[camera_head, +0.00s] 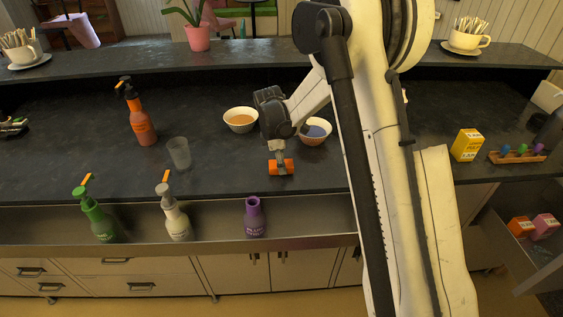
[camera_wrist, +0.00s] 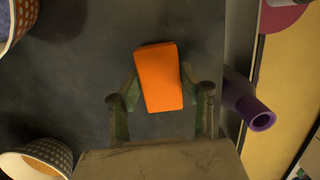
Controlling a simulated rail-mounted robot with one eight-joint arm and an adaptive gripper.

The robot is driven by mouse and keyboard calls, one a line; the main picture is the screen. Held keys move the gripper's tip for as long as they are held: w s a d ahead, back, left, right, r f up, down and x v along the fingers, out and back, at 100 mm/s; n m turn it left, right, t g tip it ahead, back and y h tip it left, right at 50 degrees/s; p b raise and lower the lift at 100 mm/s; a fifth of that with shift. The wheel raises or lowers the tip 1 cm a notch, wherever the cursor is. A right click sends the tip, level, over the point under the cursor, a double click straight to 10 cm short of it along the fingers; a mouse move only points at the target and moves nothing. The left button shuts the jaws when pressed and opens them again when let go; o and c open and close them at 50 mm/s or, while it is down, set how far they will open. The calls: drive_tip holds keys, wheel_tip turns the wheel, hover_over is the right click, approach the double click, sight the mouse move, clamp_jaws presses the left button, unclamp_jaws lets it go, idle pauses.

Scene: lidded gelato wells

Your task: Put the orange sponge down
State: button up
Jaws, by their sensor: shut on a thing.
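The orange sponge (camera_head: 281,167) is near the front edge of the dark counter (camera_head: 215,188), just below my gripper (camera_head: 279,160). In the wrist view the sponge (camera_wrist: 158,77) sits between the two fingers of my gripper (camera_wrist: 163,90), slightly tilted. My gripper is shut on it and points down. The counter surface (camera_wrist: 105,60) shows behind the sponge. I cannot tell whether the sponge touches the counter or hangs a little above it.
Two bowls (camera_head: 240,120) (camera_head: 315,132) stand behind the sponge. A clear cup (camera_head: 179,153) and an orange pump bottle (camera_head: 141,122) stand left. A purple bottle (camera_head: 254,218), white bottle (camera_head: 177,215) and green bottle (camera_head: 98,216) stand in the front rail. Counter between cup and sponge is clear.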

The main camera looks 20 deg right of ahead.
drive_tip(key=shift+f+b, duration=0.3)
drive_tip(key=shift+f, duration=0.05)
drive_tip(key=o, duration=1.3)
drive_tip(key=shift+r, duration=0.1)
drive_tip(key=shift+c, duration=0.2)
drive_tip(key=shift+r, duration=0.15)
